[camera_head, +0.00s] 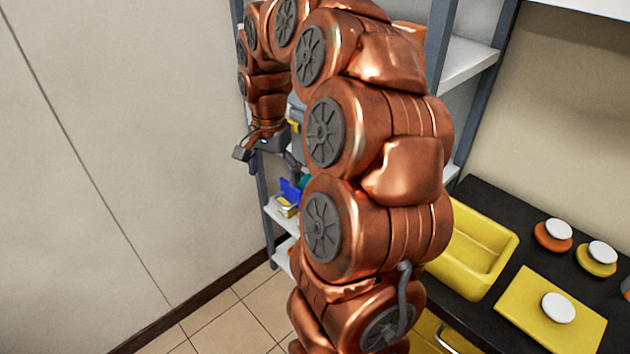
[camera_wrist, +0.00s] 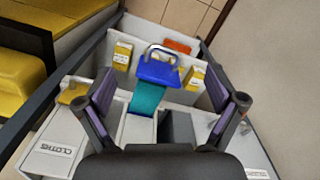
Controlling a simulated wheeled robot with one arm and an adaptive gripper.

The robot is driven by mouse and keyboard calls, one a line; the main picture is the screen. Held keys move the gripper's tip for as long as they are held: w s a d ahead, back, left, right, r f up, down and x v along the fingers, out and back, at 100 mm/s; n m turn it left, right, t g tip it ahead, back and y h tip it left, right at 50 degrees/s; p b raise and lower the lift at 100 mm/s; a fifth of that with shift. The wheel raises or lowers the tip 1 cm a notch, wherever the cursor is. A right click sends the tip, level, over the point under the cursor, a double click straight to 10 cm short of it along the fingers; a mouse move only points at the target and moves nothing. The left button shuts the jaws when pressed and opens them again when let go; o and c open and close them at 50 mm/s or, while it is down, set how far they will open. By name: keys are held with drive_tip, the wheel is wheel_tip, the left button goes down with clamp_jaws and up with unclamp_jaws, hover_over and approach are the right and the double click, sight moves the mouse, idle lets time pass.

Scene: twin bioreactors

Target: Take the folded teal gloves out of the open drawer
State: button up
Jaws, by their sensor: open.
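A teal piece (camera_wrist: 147,97), which could be the folded gloves, shows in the wrist view between my fingers, at the near edge of a blue block (camera_wrist: 156,71). Its folds are too small to make out. A teal bit (camera_head: 305,181) also shows in the head view, mostly hidden behind my arm. My gripper (camera_wrist: 161,80) is open and empty, its two fingers wide apart on either side of the blue and teal things. In the head view my gripper (camera_head: 262,158) hangs above the shelf, apart from those things. I cannot clearly make out an open drawer.
White bins, one labelled CLOTHS (camera_wrist: 60,150), stand nearby. Yellow-and-white boxes (camera_wrist: 122,55) and an orange item (camera_wrist: 177,46) lie beyond. Grey shelf posts (camera_head: 480,95) stand close to my arm. A dark counter (camera_head: 490,205) holds a yellow tray (camera_head: 470,250).

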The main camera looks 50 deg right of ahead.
sight(303, 186)
drive_tip(key=d+m, duration=0.1)
drive_tip(key=d, duration=0.2)
drive_tip(key=d+f+m, duration=0.1)
drive_tip(key=d+m, duration=0.1)
drive_tip(key=d, duration=0.1)
drive_tip(key=d+m, duration=0.1)
drive_tip(key=d, duration=0.3)
drive_tip(key=shift+w+f, duration=0.2)
drive_tip(key=shift+f, duration=0.2)
drive_tip(key=shift+f+m, duration=0.3)
drive_tip(key=shift+f, duration=0.35)
drive_tip(key=shift+w+a+f+p, duration=0.1)
drive_tip(key=shift+f+p, duration=0.65)
drive_tip(key=shift+f, duration=0.85)
drive_tip(key=shift+w+f+p, duration=0.1)
drive_tip(key=shift+f+p, duration=0.6)
drive_tip(key=shift+f, duration=0.85)
drive_tip(key=shift+c, duration=0.2)
drive_tip(key=c, duration=0.8)
